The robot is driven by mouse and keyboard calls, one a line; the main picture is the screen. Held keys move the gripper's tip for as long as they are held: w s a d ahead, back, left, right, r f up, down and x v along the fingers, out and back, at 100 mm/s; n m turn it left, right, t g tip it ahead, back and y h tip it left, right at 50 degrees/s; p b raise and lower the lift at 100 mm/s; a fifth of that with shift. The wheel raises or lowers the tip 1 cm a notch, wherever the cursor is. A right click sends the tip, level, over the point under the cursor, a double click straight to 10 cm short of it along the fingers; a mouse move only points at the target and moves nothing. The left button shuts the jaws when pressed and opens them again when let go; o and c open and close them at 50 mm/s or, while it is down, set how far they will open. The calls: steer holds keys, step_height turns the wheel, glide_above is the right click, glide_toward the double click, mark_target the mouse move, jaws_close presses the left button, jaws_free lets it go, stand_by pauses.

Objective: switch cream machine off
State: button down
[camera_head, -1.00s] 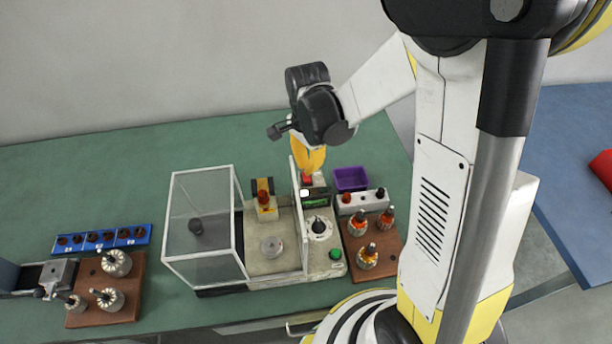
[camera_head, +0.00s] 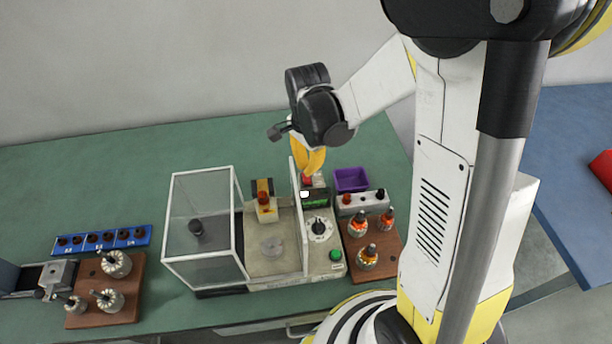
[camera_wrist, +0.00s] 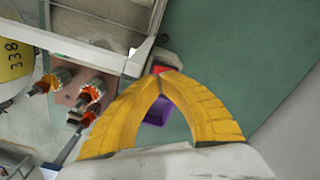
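The cream machine (camera_head: 265,263) stands on the green bench, with a clear guard box (camera_head: 200,228) on its left side. Its panel at the right carries a dial (camera_head: 319,228), a green button (camera_head: 335,254), a small dark display with green characters (camera_head: 314,198) and a red switch part (camera_head: 308,181) at the back. My gripper (camera_head: 309,174) points down at this red part; its yellow fingertips meet just above or against it. In the wrist view the fingertips (camera_wrist: 161,77) are together, with the red part (camera_wrist: 160,68) just past them. Contact is unclear.
A purple bin (camera_head: 351,179) and a grey block with red and black knobs (camera_head: 362,201) stand right of the machine. A wooden board (camera_head: 387,255) holds several armatures. Another wooden board (camera_head: 127,300) and a blue rack (camera_head: 100,241) are at the left.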

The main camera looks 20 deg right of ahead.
mark_target(307, 181)
steer(key=shift+f+b, duration=1.3)
steer(key=shift+f, duration=0.2)
stand_by(0.6)
steer(key=shift+s+f+b, duration=0.25)
steer(key=shift+f+b, duration=0.45)
steer(key=shift+b, duration=0.05)
stand_by(0.3)
steer(key=shift+r, duration=0.1)
steer(key=r+p, duration=0.2)
steer(key=r, duration=0.1)
steer(key=shift+w+p, duration=0.35)
steer(key=shift+s+r+p, duration=0.1)
steer(key=shift+r+p, duration=1.2)
steer(key=shift+r, duration=0.65)
steer(key=shift+f, duration=0.1)
